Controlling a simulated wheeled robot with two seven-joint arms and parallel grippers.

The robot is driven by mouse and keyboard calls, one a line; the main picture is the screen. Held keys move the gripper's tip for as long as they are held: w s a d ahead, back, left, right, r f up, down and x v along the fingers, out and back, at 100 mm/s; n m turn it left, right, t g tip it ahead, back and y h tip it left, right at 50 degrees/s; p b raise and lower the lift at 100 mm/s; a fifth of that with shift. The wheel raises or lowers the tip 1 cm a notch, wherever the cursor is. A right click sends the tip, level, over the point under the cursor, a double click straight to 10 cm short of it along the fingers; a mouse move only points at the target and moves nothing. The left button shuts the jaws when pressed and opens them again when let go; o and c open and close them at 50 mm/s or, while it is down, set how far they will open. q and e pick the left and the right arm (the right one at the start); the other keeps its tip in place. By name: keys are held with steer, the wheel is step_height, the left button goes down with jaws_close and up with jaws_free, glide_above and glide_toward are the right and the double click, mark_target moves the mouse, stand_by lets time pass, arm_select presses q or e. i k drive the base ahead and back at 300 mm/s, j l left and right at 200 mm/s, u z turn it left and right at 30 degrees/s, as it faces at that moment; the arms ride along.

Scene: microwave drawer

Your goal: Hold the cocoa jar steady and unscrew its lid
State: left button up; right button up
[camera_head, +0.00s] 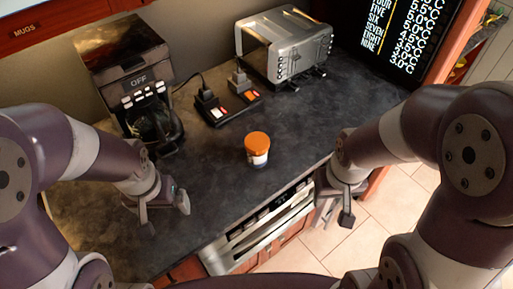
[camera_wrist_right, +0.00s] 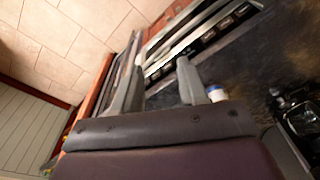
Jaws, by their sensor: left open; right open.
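My left gripper (camera_head: 166,208) is open and empty, to the left of the jar and nearer the counter's front. My right gripper (camera_head: 345,205) is open and empty, to the right of the jar, by the counter's front edge. Both are apart from the jar. In the right wrist view, the fingers of my right gripper (camera_wrist_right: 158,88) stand spread, and the jar (camera_wrist_right: 217,93) shows partly behind one finger.
A coffee maker (camera_head: 132,78) with a carafe stands at the back left. A power strip (camera_head: 228,107) with plugs lies behind the jar, and a silver toaster (camera_head: 290,50) stands at the back. An oven front (camera_head: 262,232) is below the counter edge. The counter around the jar is clear.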

mark_target(255, 161)
steer(key=i+l+u, duration=0.15)
steer(key=l+u, duration=0.6)
steer(key=l, duration=0.3)
steer(key=l+u, duration=0.4)
steer(key=l, duration=0.15)
